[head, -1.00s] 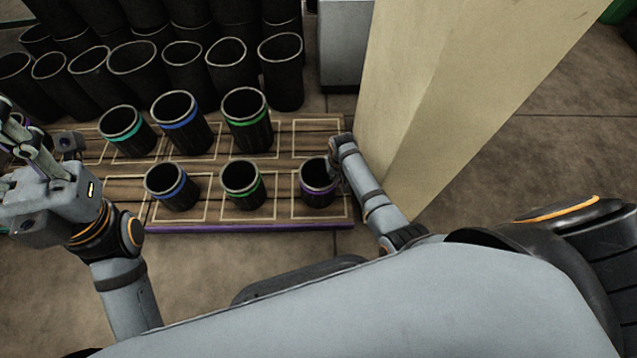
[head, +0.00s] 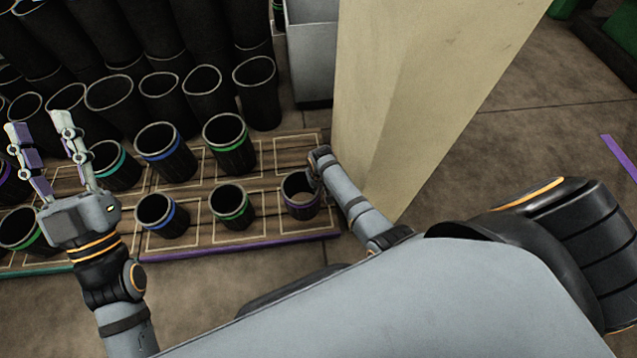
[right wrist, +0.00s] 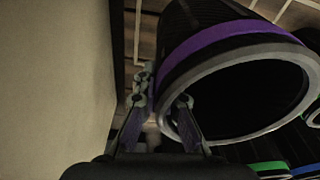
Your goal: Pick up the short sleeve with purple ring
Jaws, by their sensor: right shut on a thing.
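The short black sleeve with a purple ring (head: 302,207) is at the right end of the front row on the wooden board. Its inside shows light brown in the head view, and I cannot tell whether it is off the board. My right gripper (head: 318,180) is shut on its wall at the right side. In the right wrist view, the fingers (right wrist: 168,105) are on either side of the wall of the purple-ringed sleeve (right wrist: 215,40). My left gripper (head: 38,128) is open and empty, with its fingers pointing up, at the far left.
Short sleeves with blue (head: 163,218) and green (head: 232,207) rings stand beside it; more stand behind. Taller black sleeves (head: 258,95) fill the back. A beige pillar (head: 420,90) rises close to the right of my right gripper. The floor in front is clear.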

